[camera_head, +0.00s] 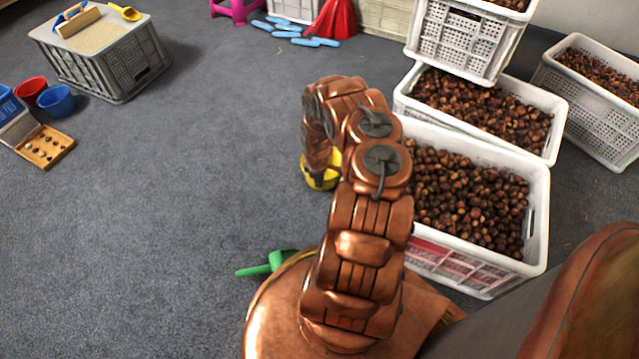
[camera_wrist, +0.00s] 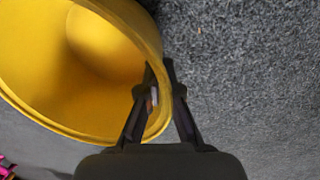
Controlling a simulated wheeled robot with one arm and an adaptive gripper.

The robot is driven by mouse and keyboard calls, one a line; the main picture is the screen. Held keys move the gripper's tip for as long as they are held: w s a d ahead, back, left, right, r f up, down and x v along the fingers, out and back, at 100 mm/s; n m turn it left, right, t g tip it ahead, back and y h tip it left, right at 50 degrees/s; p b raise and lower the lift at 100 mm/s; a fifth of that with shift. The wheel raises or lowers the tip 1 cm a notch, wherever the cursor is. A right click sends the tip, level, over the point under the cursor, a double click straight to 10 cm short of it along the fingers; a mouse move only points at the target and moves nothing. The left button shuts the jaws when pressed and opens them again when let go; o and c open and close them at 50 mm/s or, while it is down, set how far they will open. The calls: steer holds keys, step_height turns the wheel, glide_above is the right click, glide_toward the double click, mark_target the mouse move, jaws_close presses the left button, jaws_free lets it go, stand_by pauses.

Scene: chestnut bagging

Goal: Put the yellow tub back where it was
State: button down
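The yellow tub (camera_head: 309,173) is beside the white crate of chestnuts, partly hidden behind my arm in the head view. In the wrist view the tub (camera_wrist: 50,55) fills the upper left, its open mouth showing an empty inside. My gripper (camera_wrist: 160,68) is closed on the tub's rim, with one finger inside the wall and the other outside. I cannot tell whether the tub touches the floor.
White crates full of chestnuts (camera_head: 545,215) stand at the right. A green scoop (camera_head: 268,264) lies near my base. A grey crate (camera_head: 130,65), red and blue buckets (camera_head: 57,100) and a wooden tray (camera_head: 45,148) are at the left. The middle carpet is clear.

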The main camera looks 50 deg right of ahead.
steer(key=c, duration=1.3)
jaws_free()
